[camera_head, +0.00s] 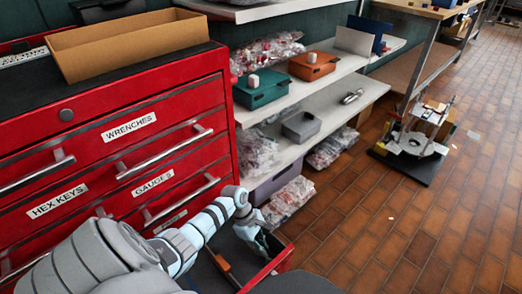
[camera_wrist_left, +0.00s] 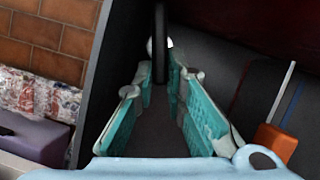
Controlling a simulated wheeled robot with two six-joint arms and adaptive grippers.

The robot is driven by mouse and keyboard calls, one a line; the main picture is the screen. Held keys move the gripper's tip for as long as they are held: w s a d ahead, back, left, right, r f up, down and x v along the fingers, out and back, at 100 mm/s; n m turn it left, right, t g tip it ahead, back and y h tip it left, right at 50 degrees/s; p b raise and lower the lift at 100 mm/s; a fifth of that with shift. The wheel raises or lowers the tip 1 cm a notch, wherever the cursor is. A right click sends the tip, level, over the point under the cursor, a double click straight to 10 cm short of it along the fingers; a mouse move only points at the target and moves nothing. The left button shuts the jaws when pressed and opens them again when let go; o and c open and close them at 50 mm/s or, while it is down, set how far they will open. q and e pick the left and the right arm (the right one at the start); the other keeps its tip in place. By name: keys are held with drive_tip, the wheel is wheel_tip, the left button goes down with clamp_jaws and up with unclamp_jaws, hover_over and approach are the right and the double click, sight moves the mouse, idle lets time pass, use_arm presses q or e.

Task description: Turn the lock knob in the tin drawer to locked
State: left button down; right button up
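A red drawer (camera_head: 270,268) stands pulled out low on the red tool chest. My left gripper (camera_head: 256,238) reaches down into it at its far end. In the left wrist view, the teal fingers of my left gripper (camera_wrist_left: 161,75) are apart, with a narrow dark upright bar (camera_wrist_left: 160,45) between them near the tips. I cannot tell whether the fingers touch this bar. I cannot make out the lock knob or its setting. An orange-handled tool (camera_wrist_left: 275,142) lies in the drawer beside the fingers; its handle also shows in the head view (camera_head: 222,263). My right gripper is out of view.
The red chest (camera_head: 100,105) has shut drawers labelled wrenches, gauges and hex keys, with a cardboard tray (camera_head: 135,42) on top. White shelves (camera_head: 320,110) hold a green box, an orange box and bagged goods.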

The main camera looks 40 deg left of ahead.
use_arm(q)
drive_tip(key=shift+w+m+g, duration=0.2)
drive_tip(key=shift+m+g, duration=0.1)
drive_tip(key=shift+m, duration=0.5)
drive_tip(key=c, duration=1.9)
unclamp_jaws()
drive_tip(key=shift+a, duration=0.1)
drive_tip(key=v, duration=1.2)
drive_tip(key=shift+a, duration=0.1)
drive_tip(key=shift+c, duration=0.5)
